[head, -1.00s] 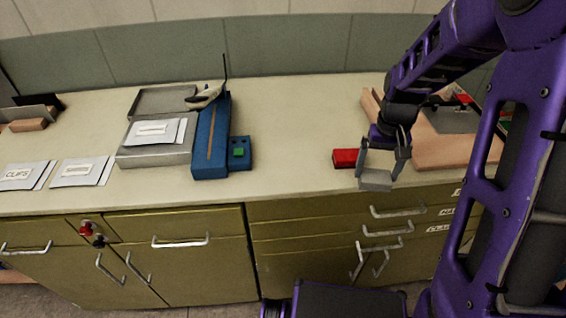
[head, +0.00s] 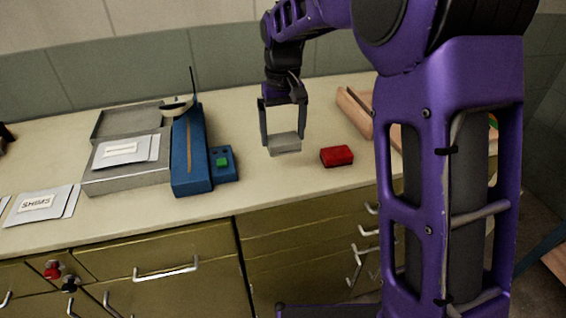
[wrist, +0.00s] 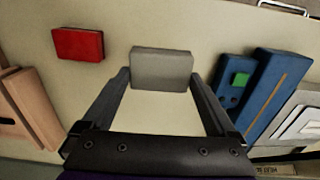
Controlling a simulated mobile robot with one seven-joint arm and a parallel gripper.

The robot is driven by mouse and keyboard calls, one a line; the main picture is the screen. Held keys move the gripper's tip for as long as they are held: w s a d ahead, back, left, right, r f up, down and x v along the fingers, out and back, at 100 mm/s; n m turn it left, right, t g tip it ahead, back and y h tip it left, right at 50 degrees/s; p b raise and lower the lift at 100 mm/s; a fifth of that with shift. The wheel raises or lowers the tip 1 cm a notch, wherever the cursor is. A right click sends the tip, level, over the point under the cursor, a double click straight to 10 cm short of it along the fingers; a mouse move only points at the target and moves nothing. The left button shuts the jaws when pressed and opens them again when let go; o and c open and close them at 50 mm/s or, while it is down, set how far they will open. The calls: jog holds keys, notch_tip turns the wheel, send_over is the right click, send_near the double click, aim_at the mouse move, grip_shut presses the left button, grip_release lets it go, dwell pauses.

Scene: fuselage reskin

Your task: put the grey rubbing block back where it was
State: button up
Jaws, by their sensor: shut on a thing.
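My gripper (head: 284,138) is shut on the grey rubbing block (head: 285,146), with one finger at each end of it. It holds the block over the pale worktop, left of a red block (head: 336,155) and right of the blue tool with a green button. In the wrist view the grey block (wrist: 162,70) sits level between the fingertips (wrist: 162,78). The red block also shows in the wrist view (wrist: 79,44), apart from the grey one. I cannot tell how high the grey block is above the worktop.
A blue long tool (head: 190,160) and a blue box with a green button (head: 222,164) lie left of my gripper. A grey open case (head: 105,180) with packets is further left. A wooden piece (head: 355,112) lies at right. Worktop between is clear.

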aim_at(283, 137)
notch_tip(283, 137, down, 6)
jog(key=shift+f+b, duration=0.25)
jog(key=shift+b, duration=0.15)
jog(key=shift+f, duration=0.1)
jog(key=o, duration=0.9)
jog(key=shift+o, duration=0.2)
notch_tip(283, 137, up, 12)
jog(key=shift+r+p, duration=0.15)
jog(key=shift+p, duration=0.8)
